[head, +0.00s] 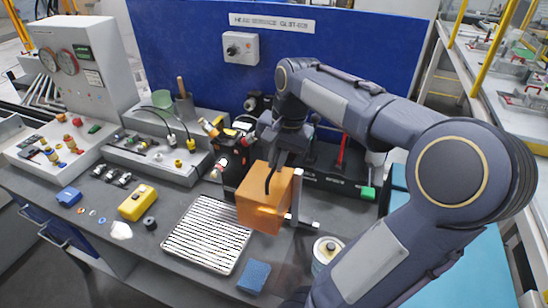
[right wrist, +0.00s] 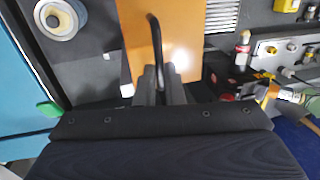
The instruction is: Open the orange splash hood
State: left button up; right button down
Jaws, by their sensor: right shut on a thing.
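The orange splash hood (head: 262,203) is a box-like cover on the workbench, right of the ribbed metal tray. My right gripper (head: 281,156) reaches down from above and is shut on this handle. In the right wrist view the hood (right wrist: 185,35) fills the upper middle, and the two fingers of my right gripper (right wrist: 161,78) close around the dark handle (right wrist: 155,40). My left gripper is in neither view.
The ribbed tray (head: 208,234), a blue sponge (head: 254,276) and a round tin (head: 327,249) lie near the hood. A yellow box (head: 137,202) stands farther left. A blue back panel (head: 185,50) rises behind. My right arm covers much of the right side.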

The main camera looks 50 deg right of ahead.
jog(key=c, duration=1.5)
grip_release()
jog(key=r, duration=0.2)
jog(key=s+r, duration=0.1)
jog(key=r, duration=0.4)
jog(key=shift+s+d+r, duration=0.2)
jog(key=shift+s+r, duration=0.05)
jog(key=shift+r, duration=0.1)
jog(key=s+a+f+n+t+y, duration=0.1)
jog(key=a+f+n, duration=0.3)
jog(key=a, duration=0.4)
jog(key=s+a+f+n+t+y, duration=0.1)
jog(key=a+f+n, duration=0.3)
jog(key=a, duration=0.4)
jog(key=s+a+f+n+t+y, duration=0.1)
jog(key=s+a+f+n, duration=0.1)
jog(key=a+f+n, duration=0.3)
jog(key=shift+s+a+f+b, duration=0.15)
jog(key=shift+a+f, duration=0.25)
jog(key=shift+a, duration=0.35)
jog(key=shift+s+a+f+b, duration=0.15)
jog(key=shift+a+f, duration=0.25)
jog(key=shift+a, duration=0.35)
